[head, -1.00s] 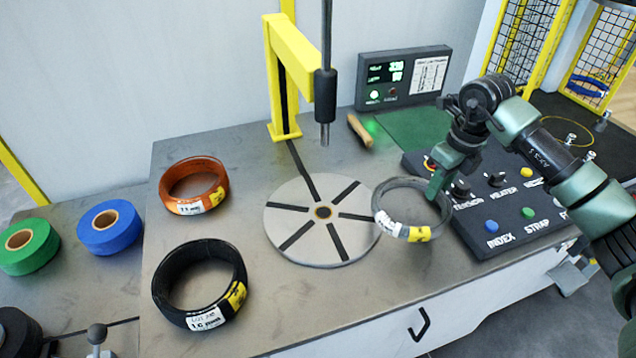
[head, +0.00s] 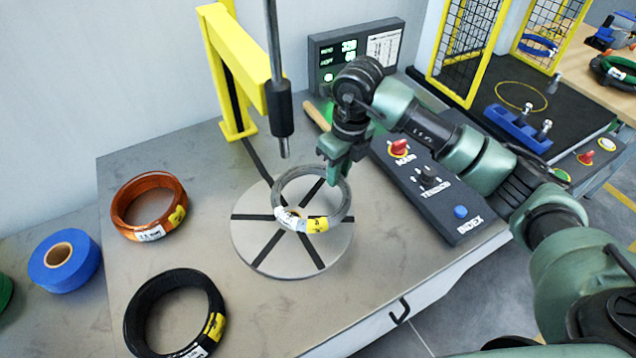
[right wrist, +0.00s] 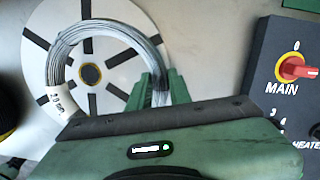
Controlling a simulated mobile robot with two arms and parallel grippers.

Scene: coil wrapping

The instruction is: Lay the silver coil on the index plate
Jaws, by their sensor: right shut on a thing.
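The silver coil (head: 343,205), with white and yellow labels, is over the index plate (head: 252,248), a round grey disc with dark radial strips. My right gripper (head: 337,165) is shut on the coil's far right side. The coil sits off-centre toward the far right of the plate, and its near edge crosses in front of the plate's hub. In the right wrist view the coil (right wrist: 70,42) covers part of the plate (right wrist: 35,62), with the hub (right wrist: 90,74) showing inside the ring. I cannot tell whether the coil touches the plate. My left gripper is out of view.
An orange coil (head: 120,205) and a black coil (head: 135,315) lie on the table left of the plate. A yellow post (head: 225,75) with a hanging dark rod (head: 281,115) stands behind the plate. A control panel (head: 440,195) lies right of it.

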